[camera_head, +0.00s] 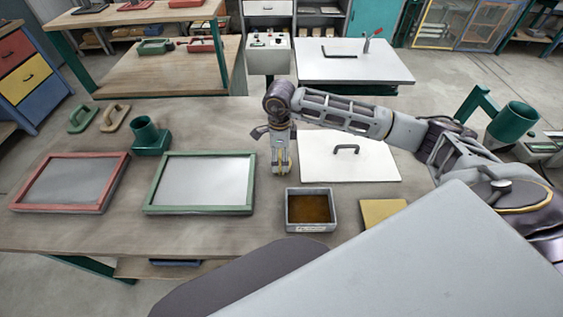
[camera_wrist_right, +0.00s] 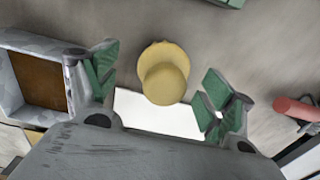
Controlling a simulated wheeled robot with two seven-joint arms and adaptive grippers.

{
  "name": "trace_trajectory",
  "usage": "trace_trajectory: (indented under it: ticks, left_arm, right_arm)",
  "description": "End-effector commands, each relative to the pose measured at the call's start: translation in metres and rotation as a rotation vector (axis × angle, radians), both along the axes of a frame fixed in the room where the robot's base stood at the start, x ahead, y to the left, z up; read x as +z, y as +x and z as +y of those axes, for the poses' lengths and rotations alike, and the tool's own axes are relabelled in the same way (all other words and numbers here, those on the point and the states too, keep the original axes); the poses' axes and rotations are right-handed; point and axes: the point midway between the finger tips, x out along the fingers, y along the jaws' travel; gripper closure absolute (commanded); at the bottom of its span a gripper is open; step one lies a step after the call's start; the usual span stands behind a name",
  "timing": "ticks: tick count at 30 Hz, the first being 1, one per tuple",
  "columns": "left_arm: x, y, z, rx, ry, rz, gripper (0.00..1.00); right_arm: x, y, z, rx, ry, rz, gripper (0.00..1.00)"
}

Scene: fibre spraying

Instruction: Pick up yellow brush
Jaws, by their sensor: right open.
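The yellow brush (camera_wrist_right: 163,75) shows in the right wrist view as a rounded yellow piece, seen from above. It sits between the spread green-padded fingers of my right gripper (camera_wrist_right: 158,88), with gaps on both sides. In the head view my right gripper (camera_head: 282,165) points down over the wooden table, and a bit of yellow brush (camera_head: 282,171) shows between its fingers. The gripper is open around the brush and not closed on it. The lower part of the brush is hidden. My left gripper is out of view.
A grey tray with brown contents (camera_head: 288,213) stands just in front of my right gripper. A white board with a dark handle (camera_head: 375,165) lies to the right. A green frame (camera_head: 250,185) and a red frame (camera_head: 118,185) lie left. A yellow sheet (camera_head: 382,212) lies near the front.

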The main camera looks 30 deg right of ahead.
Motion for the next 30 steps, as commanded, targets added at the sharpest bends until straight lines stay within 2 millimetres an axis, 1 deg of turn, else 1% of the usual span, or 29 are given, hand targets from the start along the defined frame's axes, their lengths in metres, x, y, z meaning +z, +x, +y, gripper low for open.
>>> trace_trajectory:
  ticks: [5,9,12,15,19,30]
  left_arm:
    - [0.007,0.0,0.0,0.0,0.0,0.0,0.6]
    - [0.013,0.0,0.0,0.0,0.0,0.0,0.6]
    - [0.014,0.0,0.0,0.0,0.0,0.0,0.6]
    - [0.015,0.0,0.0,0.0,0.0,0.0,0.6]
    - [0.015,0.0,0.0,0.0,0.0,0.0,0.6]
    - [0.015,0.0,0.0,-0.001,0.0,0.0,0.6]
  right_arm:
    - [-0.013,0.001,-0.004,0.001,-0.002,0.003,0.18]
    - [-0.027,0.004,-0.007,0.0,-0.001,0.003,0.18]
    - [-0.039,0.004,-0.007,0.0,0.0,0.003,0.18]
    - [-0.046,0.004,-0.007,0.001,0.0,0.0,0.18]
    - [-0.049,0.004,-0.007,0.0,0.0,0.0,0.18]
    - [-0.049,0.004,-0.007,0.0,0.0,0.0,0.18]
